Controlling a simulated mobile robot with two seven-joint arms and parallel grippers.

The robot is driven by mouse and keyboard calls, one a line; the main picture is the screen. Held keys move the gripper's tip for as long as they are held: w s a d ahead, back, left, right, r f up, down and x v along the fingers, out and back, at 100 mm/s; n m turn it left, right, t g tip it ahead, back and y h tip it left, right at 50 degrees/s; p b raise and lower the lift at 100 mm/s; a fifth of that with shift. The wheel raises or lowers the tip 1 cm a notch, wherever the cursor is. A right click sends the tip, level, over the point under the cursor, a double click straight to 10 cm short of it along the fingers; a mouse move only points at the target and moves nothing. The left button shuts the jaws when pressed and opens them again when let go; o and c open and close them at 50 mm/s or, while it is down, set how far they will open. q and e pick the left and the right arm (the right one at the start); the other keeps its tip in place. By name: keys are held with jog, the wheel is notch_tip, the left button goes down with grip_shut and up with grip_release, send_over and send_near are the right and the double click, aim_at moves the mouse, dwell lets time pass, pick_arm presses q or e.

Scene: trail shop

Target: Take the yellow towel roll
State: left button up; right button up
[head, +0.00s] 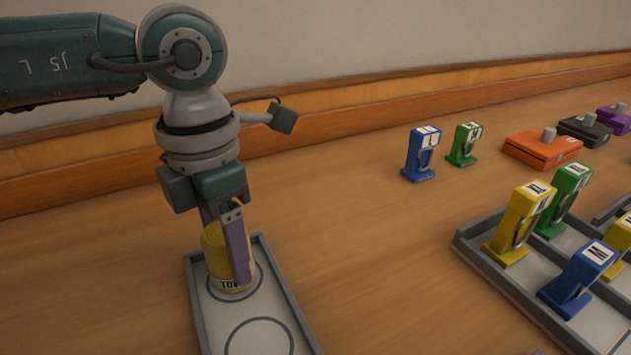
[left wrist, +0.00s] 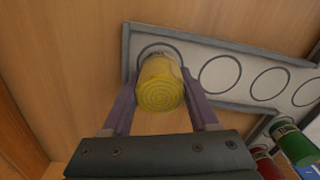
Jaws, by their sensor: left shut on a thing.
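The yellow towel roll (head: 218,255) stands upright at the far end of a grey-rimmed tray (head: 290,295), over a printed circle. It shows end-on with its spiral top in the left wrist view (left wrist: 160,90). My left gripper (head: 232,262) comes down from above with its purple fingers on either side of the roll and is shut on it. In the left wrist view the fingers (left wrist: 160,103) flank the roll. The roll's lower edge appears at or very near the tray floor. My right gripper is not in view.
A green roll (left wrist: 292,143) and a red roll (left wrist: 266,164) show at the lower right of the wrist view. Blue (head: 421,154) and green (head: 464,144) upright items stand on the table. An orange box (head: 542,149) lies behind a tray of several clips. Table between trays is clear.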

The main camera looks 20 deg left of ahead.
pick_arm(q)
grip_shut()
